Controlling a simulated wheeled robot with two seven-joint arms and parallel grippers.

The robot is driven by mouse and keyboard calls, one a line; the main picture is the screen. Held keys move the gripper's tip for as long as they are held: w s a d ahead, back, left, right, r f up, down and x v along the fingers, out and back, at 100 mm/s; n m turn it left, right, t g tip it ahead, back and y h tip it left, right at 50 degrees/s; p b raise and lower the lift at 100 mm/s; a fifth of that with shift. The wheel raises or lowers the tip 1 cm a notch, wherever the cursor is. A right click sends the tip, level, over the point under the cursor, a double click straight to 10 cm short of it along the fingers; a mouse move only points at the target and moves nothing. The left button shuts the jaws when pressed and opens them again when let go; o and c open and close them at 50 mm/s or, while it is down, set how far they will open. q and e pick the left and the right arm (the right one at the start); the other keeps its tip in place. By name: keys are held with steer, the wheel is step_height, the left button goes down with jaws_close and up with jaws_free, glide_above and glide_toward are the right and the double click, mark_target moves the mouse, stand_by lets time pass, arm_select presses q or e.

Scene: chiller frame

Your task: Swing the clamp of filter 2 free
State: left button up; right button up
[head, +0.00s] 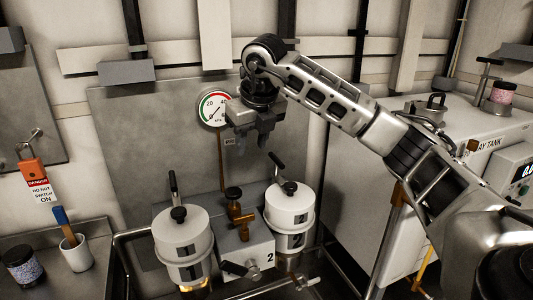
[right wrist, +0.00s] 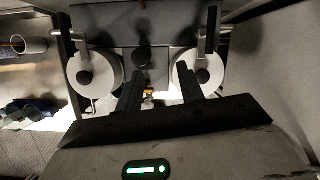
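Filter 2 (head: 288,207) is a white canister marked 2, standing upright right of the valve block. It has a black knob (head: 302,189) on its lid and a dark clamp lever (head: 277,160) standing up, tilted, behind the lid. In the right wrist view filter 2 (right wrist: 198,72) is the round white lid on the right, with its lever beside it. My right gripper (head: 254,143) hangs above and behind the filters, fingers down, apart from the lever. Its fingers (right wrist: 160,70) are spread and empty. My left gripper is not in view.
Filter 1 (head: 180,235) stands to the left with its own lever. A grey valve block (head: 248,255) with brass fittings sits between the filters. A gauge (head: 214,108) is on the back panel. A cup (head: 74,254) stands on the left bench; the spray tank (head: 478,130) is right.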

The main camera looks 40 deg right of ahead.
mark_target(275, 158)
steer(key=d+r+m+h, duration=0.2)
steer(key=d+r, duration=0.2)
steer(key=d, duration=0.2)
steer(key=x, duration=0.5)
steer(key=p+x, duration=0.1)
steer(key=x, duration=0.4)
steer(key=s+x, duration=0.1)
steer(key=x, duration=0.4)
steer(key=shift+w+d+f, duration=0.1)
steer(key=shift+f, duration=0.1)
jaws_close()
